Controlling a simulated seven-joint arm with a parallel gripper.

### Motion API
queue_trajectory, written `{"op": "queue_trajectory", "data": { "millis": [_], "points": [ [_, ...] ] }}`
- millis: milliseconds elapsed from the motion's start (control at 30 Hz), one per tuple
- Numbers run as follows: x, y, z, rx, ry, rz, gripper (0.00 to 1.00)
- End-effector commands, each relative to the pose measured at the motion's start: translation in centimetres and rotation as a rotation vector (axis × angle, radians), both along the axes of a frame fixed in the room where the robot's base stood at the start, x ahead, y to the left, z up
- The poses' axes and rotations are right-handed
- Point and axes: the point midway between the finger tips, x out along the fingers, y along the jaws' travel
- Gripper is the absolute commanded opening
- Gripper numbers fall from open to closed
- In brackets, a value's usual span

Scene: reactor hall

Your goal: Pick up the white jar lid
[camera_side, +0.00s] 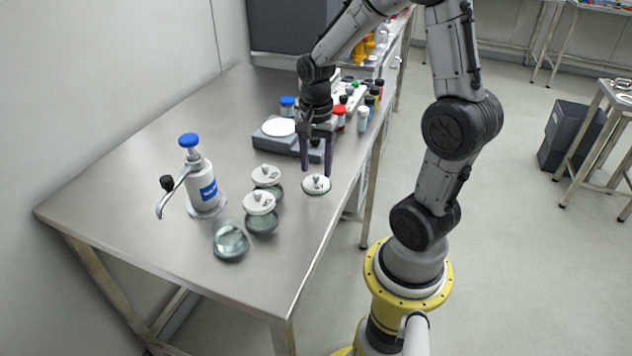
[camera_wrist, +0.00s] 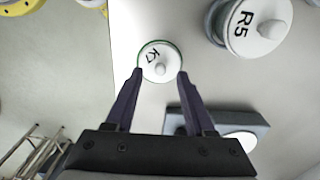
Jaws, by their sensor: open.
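A white jar lid (camera_side: 316,184) with a small knob and dark lettering lies on the steel table, near its right edge. In the wrist view the lid (camera_wrist: 159,62) sits just beyond and between my fingertips, with a green rim at its edge. My gripper (camera_side: 316,172) points down over the lid, open and empty, with its dark fingers apart. In the wrist view my gripper (camera_wrist: 160,74) shows one finger on each side of the lid's near part. Whether the fingers touch the lid cannot be told.
Two jars with white lids (camera_side: 266,175) (camera_side: 259,203) and an open glass jar (camera_side: 230,241) stand left of my gripper. A dispenser bottle (camera_side: 201,185) is farther left. A scale (camera_side: 284,137) and several small bottles stand behind. The table's front is clear.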

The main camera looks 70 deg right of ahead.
Motion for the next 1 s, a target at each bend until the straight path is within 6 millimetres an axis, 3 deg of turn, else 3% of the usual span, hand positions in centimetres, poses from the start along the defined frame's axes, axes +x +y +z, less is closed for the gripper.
{"op": "queue_trajectory", "data": {
  "millis": [167, 433, 733, 1000],
  "points": [
    [-0.1, 0.0, -1.9, 0.001, 0.002, 0.0, 0.54],
    [0.0, 0.0, -2.2, 0.0, 0.0, 0.0, 0.54],
    [0.0, 0.0, -2.1, 0.0, 0.0, 0.0, 0.0],
    [0.0, 0.0, -2.1, 0.0, 0.0, 0.0, 0.0]
  ]
}}
